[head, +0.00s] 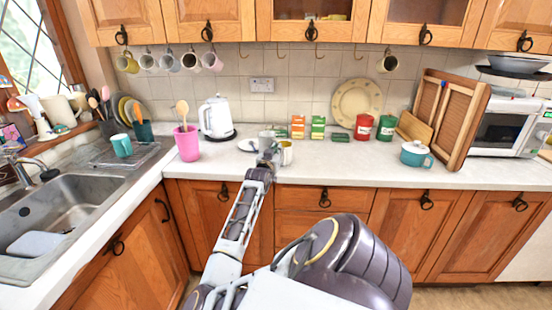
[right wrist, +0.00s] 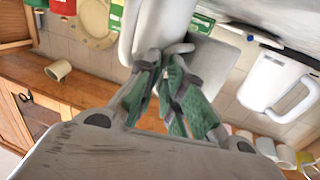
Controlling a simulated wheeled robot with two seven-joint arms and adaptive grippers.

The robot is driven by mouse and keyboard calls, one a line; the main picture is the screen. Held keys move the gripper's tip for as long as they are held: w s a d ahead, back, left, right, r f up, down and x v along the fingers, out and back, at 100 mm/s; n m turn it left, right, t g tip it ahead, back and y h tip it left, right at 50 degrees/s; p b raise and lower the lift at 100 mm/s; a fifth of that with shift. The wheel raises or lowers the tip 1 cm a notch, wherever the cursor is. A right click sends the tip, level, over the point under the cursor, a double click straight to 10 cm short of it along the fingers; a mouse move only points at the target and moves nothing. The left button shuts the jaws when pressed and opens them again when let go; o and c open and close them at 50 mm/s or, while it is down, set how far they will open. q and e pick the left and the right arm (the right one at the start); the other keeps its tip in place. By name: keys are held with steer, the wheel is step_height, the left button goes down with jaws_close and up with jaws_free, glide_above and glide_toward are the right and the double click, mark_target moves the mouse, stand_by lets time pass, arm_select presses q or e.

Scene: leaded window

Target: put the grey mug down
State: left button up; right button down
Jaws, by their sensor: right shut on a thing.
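The grey mug (head: 265,139) is at my right gripper (head: 268,160), over the worktop beside the kettle. In the right wrist view the mug (right wrist: 158,30) shows large and pale at the top. My right gripper (right wrist: 170,75) is shut on its handle there, with the green finger pads close together. I cannot tell whether the mug's base touches the worktop. My left gripper is not in view.
The worktop (head: 340,168) is clear towards the front right.

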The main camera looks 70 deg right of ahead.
step_height(320, 180, down, 3)
steer(key=shift+f, duration=0.3)
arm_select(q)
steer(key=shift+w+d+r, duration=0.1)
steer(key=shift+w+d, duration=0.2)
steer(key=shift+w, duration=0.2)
arm_select(e)
steer(key=shift+f, duration=0.15)
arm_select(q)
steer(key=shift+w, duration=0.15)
arm_select(e)
steer(key=c, duration=1.5)
jaws_free()
